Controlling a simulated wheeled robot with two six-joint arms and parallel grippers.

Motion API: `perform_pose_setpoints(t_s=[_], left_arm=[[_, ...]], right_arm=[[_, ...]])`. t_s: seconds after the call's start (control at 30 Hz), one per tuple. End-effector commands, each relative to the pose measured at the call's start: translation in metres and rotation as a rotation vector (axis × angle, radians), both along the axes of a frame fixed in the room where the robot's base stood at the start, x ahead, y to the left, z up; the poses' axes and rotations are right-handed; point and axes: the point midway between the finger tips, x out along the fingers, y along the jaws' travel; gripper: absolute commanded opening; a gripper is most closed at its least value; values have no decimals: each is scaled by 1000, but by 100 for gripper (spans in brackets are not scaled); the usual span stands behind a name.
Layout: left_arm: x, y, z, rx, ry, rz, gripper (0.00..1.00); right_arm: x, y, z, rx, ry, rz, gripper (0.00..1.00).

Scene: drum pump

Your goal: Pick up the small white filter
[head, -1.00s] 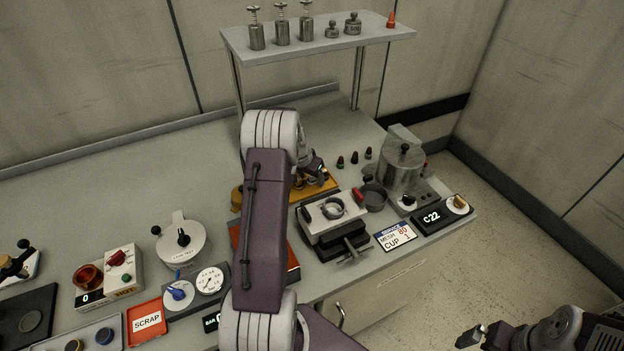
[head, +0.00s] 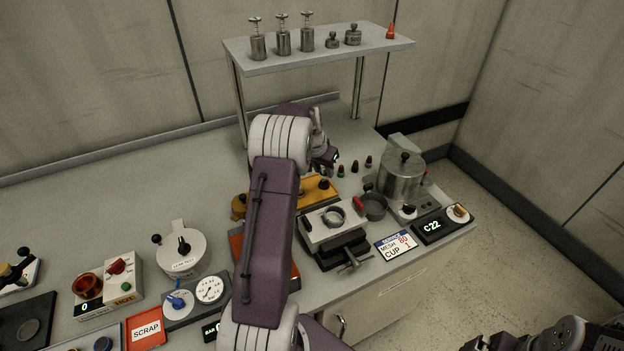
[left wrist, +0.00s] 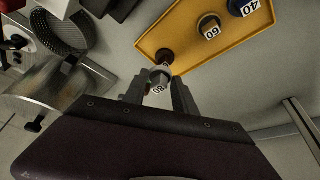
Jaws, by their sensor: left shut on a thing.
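The small pale filter (left wrist: 160,76), marked 80, is between the fingertips of my left gripper (left wrist: 158,92) in the left wrist view. The gripper is shut on it. The filter hangs above the worktop, close to the edge of the yellow tray (left wrist: 185,38) in that view. In the head view my left gripper (head: 330,156) is raised behind the yellow tray (head: 322,188), and my arm hides part of the tray. My right gripper (head: 476,343) is at the bottom edge, cut off, and its fingers are unclear.
Two filters marked 60 (left wrist: 209,27) and 40 (left wrist: 243,6) stand on the tray. In front are a vise-like fixture (head: 333,228) with a ring and a dark cup (head: 374,206). A metal pot (head: 401,177) stands at right. A shelf (head: 320,48) with weights rises behind.

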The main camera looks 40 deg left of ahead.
Motion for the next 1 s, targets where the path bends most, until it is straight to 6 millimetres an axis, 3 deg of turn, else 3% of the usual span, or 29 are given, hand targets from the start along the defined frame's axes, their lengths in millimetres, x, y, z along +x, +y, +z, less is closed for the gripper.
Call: perform_pose_setpoints(t_s=[0.13,0.33,0.63,1.0], left_arm=[[28,-25,23,2,-4,-5,0],[51,-46,41,1,-1,-2,0],[56,-52,48,0,0,1,0],[56,-52,73,0,0,1,0]], right_arm=[[0,0,3,0,0,0,100],[0,0,6,0,0,0,100],[0,0,9,0,0,0,100],[0,0,37,0,0,0,100]])
